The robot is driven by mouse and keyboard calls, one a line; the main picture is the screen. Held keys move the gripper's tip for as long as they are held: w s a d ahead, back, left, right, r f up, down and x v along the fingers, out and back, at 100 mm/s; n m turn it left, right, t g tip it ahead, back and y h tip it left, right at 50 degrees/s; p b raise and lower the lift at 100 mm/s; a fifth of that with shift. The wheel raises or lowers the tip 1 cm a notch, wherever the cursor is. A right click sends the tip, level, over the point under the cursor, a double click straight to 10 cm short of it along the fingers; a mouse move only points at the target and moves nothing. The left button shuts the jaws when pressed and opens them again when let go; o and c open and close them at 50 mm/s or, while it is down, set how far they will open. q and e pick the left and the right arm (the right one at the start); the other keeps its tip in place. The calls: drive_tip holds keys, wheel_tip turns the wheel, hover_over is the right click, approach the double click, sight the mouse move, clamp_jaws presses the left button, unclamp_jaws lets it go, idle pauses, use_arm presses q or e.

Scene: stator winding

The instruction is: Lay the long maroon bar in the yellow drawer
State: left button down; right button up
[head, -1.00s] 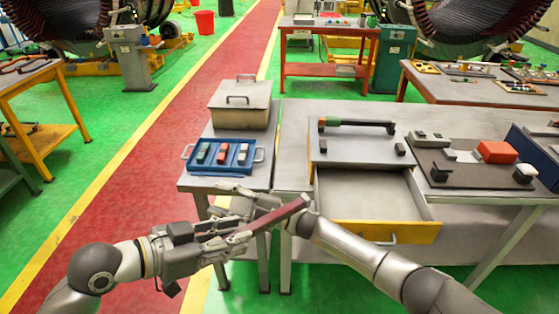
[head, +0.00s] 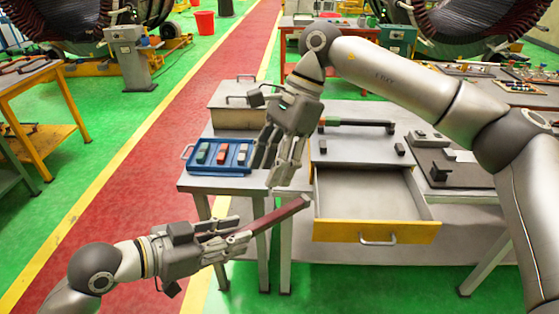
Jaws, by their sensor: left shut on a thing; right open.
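The long maroon bar (head: 279,215) is held by my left gripper (head: 238,240), which is shut on its lower left end. The bar slants up to the right in front of the tables, its free end just left of the drawer. The yellow drawer (head: 412,232) is pulled out below the workbench top, and its grey inside looks empty. My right gripper (head: 283,170) is open and empty, pointing down above the bar, between the blue tray and the drawer.
A blue tray (head: 238,169) with several small blocks sits on the small side table, before a beige lidded box (head: 225,121). A bar with a green end (head: 330,122) lies on the workbench (head: 352,150) above the drawer. My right arm spans the right side and hides part of the bench.

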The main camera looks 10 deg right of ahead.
sight(259, 220)
drive_tip(key=shift+n+h, duration=0.5)
drive_tip(key=x, duration=1.1)
drive_tip(key=shift+s+d, duration=0.25)
drive_tip(key=shift+d, duration=0.1)
clamp_jaws()
use_arm(q)
drive_tip(key=c, duration=1)
unclamp_jaws()
drive_tip(key=shift+c, duration=0.2)
drive_tip(key=shift+a, duration=0.1)
